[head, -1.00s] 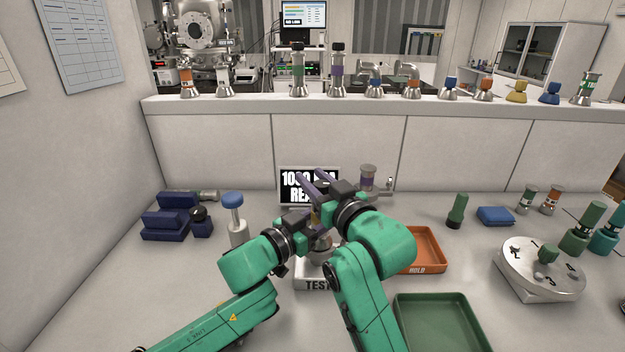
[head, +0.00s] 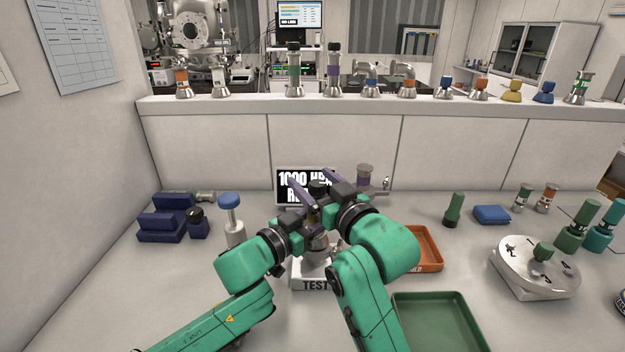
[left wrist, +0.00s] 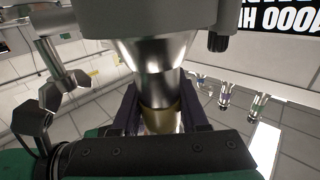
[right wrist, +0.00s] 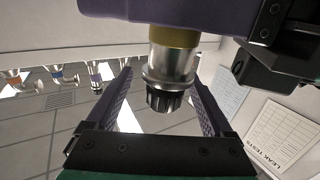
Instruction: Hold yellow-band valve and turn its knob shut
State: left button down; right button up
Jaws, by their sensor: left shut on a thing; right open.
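The yellow-band valve stands upright on the white TEST stand (head: 313,284); its metal body (head: 318,243) shows below the grippers. My left gripper (left wrist: 160,112) is shut on the valve around its yellow band (left wrist: 162,121). The band also shows in the right wrist view (right wrist: 174,37), beside a purple left finger. The black ribbed knob (right wrist: 168,101) is at the valve's end, and its dark top shows in the head view (head: 318,187). My right gripper (right wrist: 160,98) is open, with its fingers on either side of the knob and gaps showing at both sides.
A display (head: 291,181) and a metal fitting with a purple band (head: 365,179) stand behind the grippers. An orange tray (head: 427,246) and a green tray (head: 440,322) lie to the right, near a round dial fixture (head: 538,266). A blue-topped post (head: 230,202) stands left.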

aim_at(323, 190)
jog(key=v, duration=0.6)
jog(key=shift+s, duration=0.15)
